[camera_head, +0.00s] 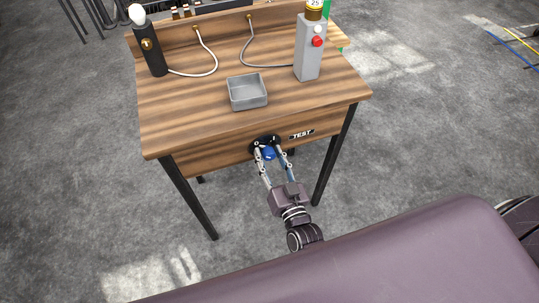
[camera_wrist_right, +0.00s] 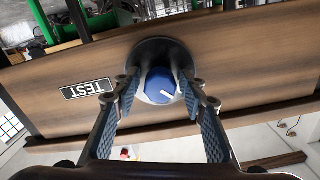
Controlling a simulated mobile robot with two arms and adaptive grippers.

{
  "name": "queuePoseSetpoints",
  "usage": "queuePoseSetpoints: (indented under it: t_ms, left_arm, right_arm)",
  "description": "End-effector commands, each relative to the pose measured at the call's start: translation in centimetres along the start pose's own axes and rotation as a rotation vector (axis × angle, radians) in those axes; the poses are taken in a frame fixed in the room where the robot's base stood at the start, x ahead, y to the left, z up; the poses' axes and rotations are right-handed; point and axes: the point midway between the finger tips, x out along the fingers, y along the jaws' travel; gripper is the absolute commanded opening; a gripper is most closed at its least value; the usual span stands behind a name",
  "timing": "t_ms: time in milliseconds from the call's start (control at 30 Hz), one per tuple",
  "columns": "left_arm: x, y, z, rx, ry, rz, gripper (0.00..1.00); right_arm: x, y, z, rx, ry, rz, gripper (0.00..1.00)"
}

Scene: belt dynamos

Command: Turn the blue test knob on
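The blue test knob (camera_head: 269,153) sits on a dark round plate on the front panel of the wooden table, left of the TEST label (camera_head: 302,134). In the right wrist view the knob (camera_wrist_right: 160,86) is between my fingertips, and a white pointer mark on its face slants toward the lower right. The TEST label (camera_wrist_right: 87,88) appears upside down there. My right gripper (camera_head: 271,155) reaches up to the knob with one finger on each side. In the wrist view its fingers (camera_wrist_right: 161,92) are spread, with narrow gaps to the knob. My left gripper is not in view.
On the tabletop (camera_head: 200,110) stand a grey tray (camera_head: 248,104), a black post with a white bulb (camera_head: 153,50) at the left, and a grey box with a red button (camera_head: 309,55) at the right. White and grey cables run to the back board.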

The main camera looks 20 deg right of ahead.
Motion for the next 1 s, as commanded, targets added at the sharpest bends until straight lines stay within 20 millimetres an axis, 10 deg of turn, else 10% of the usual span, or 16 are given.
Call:
queuePoseSetpoints:
  t_ms: [300,1000]
  left_arm:
    - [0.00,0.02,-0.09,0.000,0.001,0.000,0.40]
    - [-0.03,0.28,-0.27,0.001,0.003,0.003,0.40]
  right_arm:
    - [-0.02,-0.01,0.00,0.000,0.000,0.000,0.02]
    - [0.00,-0.09,0.00,0.317,0.000,-0.002,0.02]
